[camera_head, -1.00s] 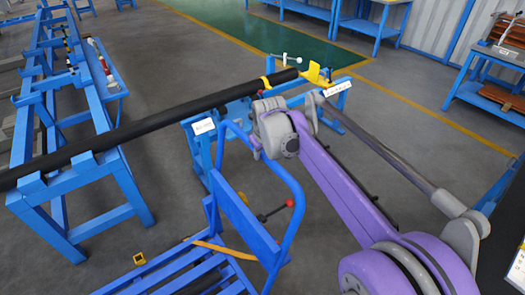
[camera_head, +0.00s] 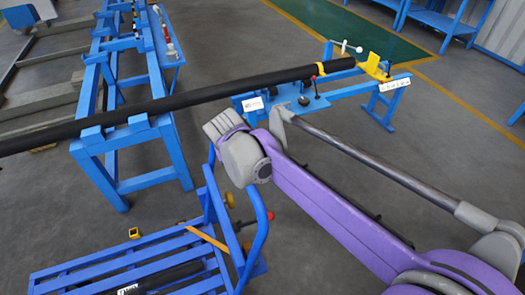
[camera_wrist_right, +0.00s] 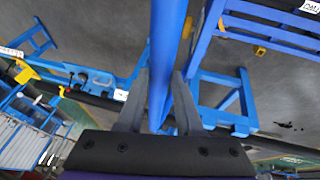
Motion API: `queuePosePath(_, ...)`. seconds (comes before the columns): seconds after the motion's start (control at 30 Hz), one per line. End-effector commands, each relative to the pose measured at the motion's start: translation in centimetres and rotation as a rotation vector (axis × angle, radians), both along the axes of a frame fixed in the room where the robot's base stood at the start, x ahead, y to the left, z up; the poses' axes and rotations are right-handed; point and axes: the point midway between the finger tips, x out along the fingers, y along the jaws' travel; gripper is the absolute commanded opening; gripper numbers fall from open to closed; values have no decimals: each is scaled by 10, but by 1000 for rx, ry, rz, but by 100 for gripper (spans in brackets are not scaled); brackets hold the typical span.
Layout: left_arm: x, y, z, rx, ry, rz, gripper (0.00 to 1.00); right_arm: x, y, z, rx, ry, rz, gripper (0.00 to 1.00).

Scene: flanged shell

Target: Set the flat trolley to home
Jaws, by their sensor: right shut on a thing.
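The flat trolley (camera_head: 100,268) is a low blue slatted deck at the bottom of the head view, with a tall blue tube handle (camera_head: 262,230) at its right end. A dark object with a white label (camera_head: 160,280) lies on the deck. My right gripper (camera_wrist_right: 160,100) is shut on the blue handle tube (camera_wrist_right: 168,50), which runs between its two fingers in the wrist view. In the head view my grey wrist hides the fingers and the handle's top. The trolley deck also shows at the wrist view's upper right (camera_wrist_right: 275,38). My left gripper is not in view.
A long black pipe (camera_head: 200,103) spans from a blue rack (camera_head: 100,160) at left to a blue stand (camera_head: 385,105) with a yellow stop (camera_head: 375,66). Blue benches (camera_head: 435,22) stand at the back. Grey floor is open between the rack and the stand, beyond the trolley.

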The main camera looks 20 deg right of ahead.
Motion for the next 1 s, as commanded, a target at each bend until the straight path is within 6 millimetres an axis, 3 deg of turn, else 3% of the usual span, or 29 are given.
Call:
queuePosePath(0.03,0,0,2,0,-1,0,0,-2,16,0,6,4,8,0)
queuePosePath(0.1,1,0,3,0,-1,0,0,-3,29,0,6,4,6,0)
queuePosePath(0.3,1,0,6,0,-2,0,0,-5,54,-1,4,3,3,0)
queuePosePath(0.53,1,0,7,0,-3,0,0,-6,66,-1,3,3,1,0)
queuePosePath(0.9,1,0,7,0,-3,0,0,-6,69,-1,7,3,1,0)
queuePosePath(0.93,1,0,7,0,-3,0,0,-6,69,-1,8,3,2,38)
queuePosePath(1.0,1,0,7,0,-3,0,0,-6,69,-1,7,3,1,51)
